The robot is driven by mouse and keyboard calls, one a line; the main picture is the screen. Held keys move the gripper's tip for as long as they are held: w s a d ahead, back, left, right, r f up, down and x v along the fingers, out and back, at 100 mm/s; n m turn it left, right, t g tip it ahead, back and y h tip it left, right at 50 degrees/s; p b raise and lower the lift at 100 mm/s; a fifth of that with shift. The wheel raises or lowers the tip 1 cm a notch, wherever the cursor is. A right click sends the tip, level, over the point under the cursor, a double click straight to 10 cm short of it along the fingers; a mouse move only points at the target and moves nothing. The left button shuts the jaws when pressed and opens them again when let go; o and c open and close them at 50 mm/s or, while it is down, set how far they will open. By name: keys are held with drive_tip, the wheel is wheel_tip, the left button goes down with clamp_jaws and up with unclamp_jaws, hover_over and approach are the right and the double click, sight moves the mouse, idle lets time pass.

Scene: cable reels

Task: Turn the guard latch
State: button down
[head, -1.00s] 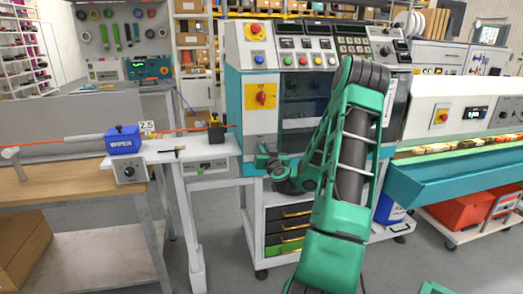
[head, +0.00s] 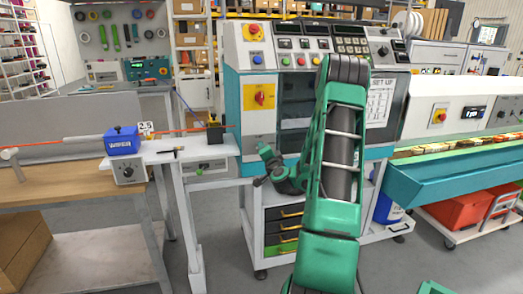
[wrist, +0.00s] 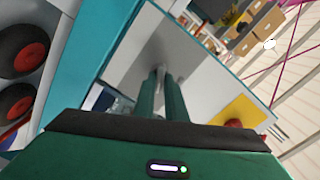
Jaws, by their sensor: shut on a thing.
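In the wrist view, my gripper (wrist: 161,78) reaches away over a grey panel with a teal edge. Its two green fingers are close together, shut on a small pale grey piece, which looks like the guard latch (wrist: 160,70). The fingers hide most of it, so its exact angle is hard to tell. In the head view, the green end of my arm (head: 268,157) is in front of the machine's lower left front. The fingertips and the latch cannot be made out there.
A red switch on a yellow plate (head: 260,97) is on the machine front, above my arm's end. A blue box (head: 122,141) sits on a white stand at left, with a red cable through it. A teal conveyor trough (head: 460,175) extends right. Grey floor shows between.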

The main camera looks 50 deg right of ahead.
drive_tip(key=m, duration=0.5)
drive_tip(key=shift+w+a+r, duration=0.1)
drive_tip(key=shift+w, duration=0.2)
drive_tip(key=shift+m, duration=0.4)
